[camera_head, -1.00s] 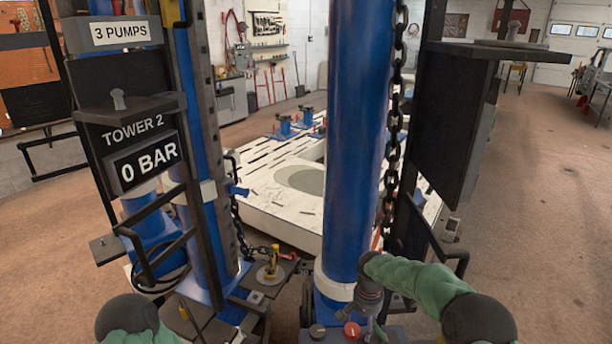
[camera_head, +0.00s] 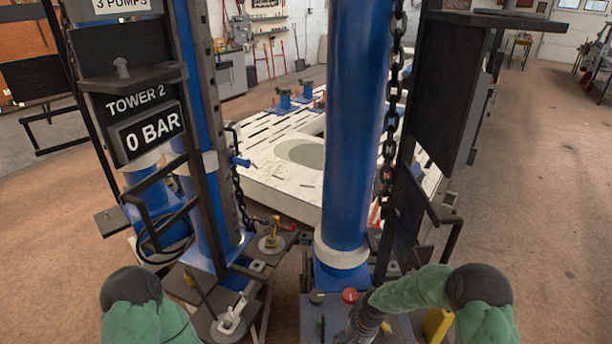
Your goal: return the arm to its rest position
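My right arm (camera_head: 415,289) comes in from the lower right with its elbow bent. Its dark end, with my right gripper (camera_head: 357,332), is low over the grey control box, below the red knob (camera_head: 349,295). The bottom edge cuts it off, so its fingers cannot be made out. My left arm (camera_head: 140,312) shows at the lower left as a dark joint and green sleeve. My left gripper is out of view.
A blue column (camera_head: 352,130) stands in front of me with a chain (camera_head: 391,130) beside it. On the left is a tower with a "0 BAR" display (camera_head: 147,134). A white slotted bench (camera_head: 270,175) lies behind. Open floor (camera_head: 540,210) is at the right.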

